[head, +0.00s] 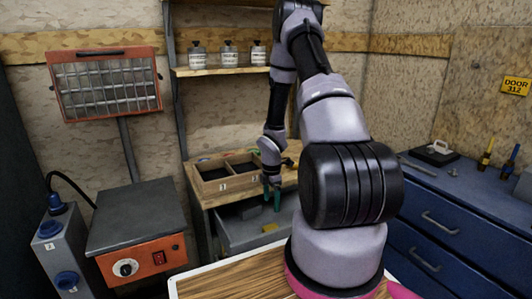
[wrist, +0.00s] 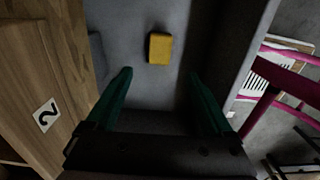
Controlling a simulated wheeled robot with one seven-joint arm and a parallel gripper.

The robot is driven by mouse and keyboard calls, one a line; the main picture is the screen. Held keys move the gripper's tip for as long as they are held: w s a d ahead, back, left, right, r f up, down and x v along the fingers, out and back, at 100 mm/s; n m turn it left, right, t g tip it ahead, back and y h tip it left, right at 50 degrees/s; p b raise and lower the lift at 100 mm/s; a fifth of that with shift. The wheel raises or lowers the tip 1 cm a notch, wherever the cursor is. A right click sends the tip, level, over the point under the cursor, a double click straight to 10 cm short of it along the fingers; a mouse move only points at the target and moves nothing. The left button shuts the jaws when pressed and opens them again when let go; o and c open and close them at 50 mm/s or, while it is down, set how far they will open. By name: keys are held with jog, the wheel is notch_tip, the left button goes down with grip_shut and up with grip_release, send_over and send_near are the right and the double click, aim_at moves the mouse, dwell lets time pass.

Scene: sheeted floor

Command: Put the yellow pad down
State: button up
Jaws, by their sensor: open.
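The yellow pad (wrist: 160,48) lies flat on the grey floor of an open drawer (wrist: 206,60) in the wrist view. It also shows as a small yellow patch in the drawer in the head view (head: 270,227). My gripper (wrist: 160,75) is open, its two green fingers apart with nothing between them. The pad sits beyond the fingertips, near the middle of the gap and apart from both. In the head view my gripper (head: 271,200) points down over the open drawer (head: 240,232).
A wooden box (head: 226,180) with compartments and a label stands on the bench above the drawer. A dark grey object (wrist: 97,55) lies at the drawer's left side in the wrist view. A heater (head: 105,82) and blue cabinet (head: 440,225) flank the bench.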

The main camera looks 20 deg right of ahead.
notch_tip(320, 180, up, 28)
jog(key=a+m+t+h, duration=0.1)
jog(key=a+m+t, duration=0.2)
jog(key=m, duration=0.7)
jog(key=s+a+r+m+t+y, duration=0.1)
jog(key=s+a+r+m, duration=0.4)
jog(key=s+r, duration=0.5)
jog(key=s+a+r+m+t+y, duration=0.2)
jog(key=s+a+r+m+t, duration=0.1)
jog(key=s+a+r+m, duration=0.2)
jog(key=s+r+m, duration=0.2)
jog(key=s+r, duration=0.2)
jog(key=r, duration=0.1)
jog(key=shift+s+a+m, duration=0.25)
jog(key=shift+s+m, duration=0.05)
jog(key=shift+s, duration=0.05)
